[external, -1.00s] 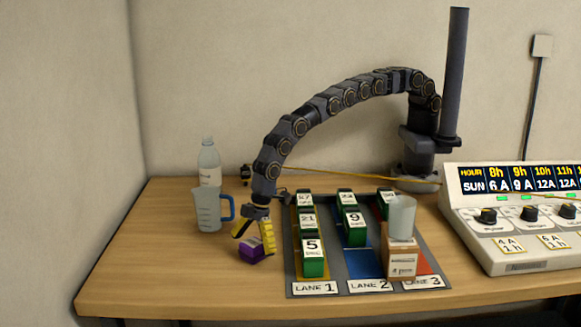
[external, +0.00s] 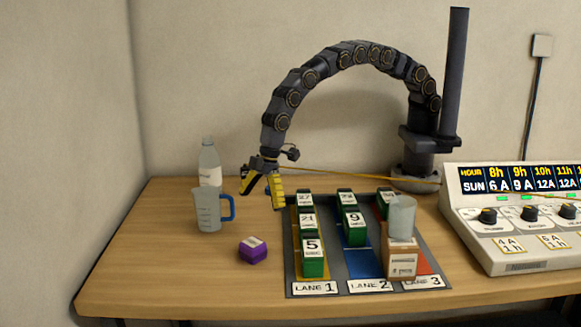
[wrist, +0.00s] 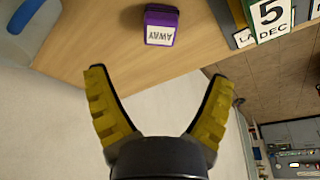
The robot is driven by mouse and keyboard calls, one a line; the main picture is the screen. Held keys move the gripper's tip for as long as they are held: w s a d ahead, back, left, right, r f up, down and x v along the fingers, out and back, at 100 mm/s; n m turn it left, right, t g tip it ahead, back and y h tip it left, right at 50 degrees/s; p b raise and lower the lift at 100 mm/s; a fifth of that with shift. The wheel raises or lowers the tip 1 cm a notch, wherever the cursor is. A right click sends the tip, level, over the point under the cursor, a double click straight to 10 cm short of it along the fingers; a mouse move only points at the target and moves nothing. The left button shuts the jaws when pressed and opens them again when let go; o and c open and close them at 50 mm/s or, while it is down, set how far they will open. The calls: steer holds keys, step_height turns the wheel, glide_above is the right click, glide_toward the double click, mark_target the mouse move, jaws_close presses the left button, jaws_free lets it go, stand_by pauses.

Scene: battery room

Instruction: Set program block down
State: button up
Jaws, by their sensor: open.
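The purple block (external: 253,250) with a white top label sits on the table, left of the lane mat. In the wrist view the purple block (wrist: 160,25) shows a label reading "AWAY", beyond the fingertips. My gripper (external: 262,196) is open and empty, raised above and behind the purple block, clear of it. In the wrist view my gripper's yellow fingers (wrist: 157,75) are spread wide with nothing between them.
The lane mat (external: 333,284) holds several green numbered blocks. A cardboard box (external: 399,263) with a translucent cup (external: 402,217) on it covers part of lane 3. A measuring jug (external: 207,210) and bottle (external: 208,163) stand left. A control console (external: 520,240) is right.

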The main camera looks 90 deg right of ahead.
steer(key=d+r+m+h, duration=0.2)
steer(key=d+r, duration=0.6)
steer(key=d, duration=0.5)
steer(key=s+d+r+m+g, duration=0.1)
steer(key=s+d+r+m, duration=0.1)
steer(key=s+d+r, duration=0.4)
steer(key=s+d+r+m, duration=0.1)
steer(key=s+d+r, duration=0.15)
steer(key=d, duration=0.55)
steer(key=s+d+m+g, duration=0.1)
steer(key=s+d, duration=0.2)
steer(key=s, duration=0.6)
steer(key=s+d+r+m+g, duration=0.1)
steer(key=s+d, duration=0.2)
steer(key=s, duration=0.7)
steer(key=s+d+r+m+g, duration=0.1)
steer(key=s+d+m, duration=0.1)
steer(key=s, duration=0.7)
steer(key=shift+s+d, duration=0.35)
steer(key=shift+d, duration=0.55)
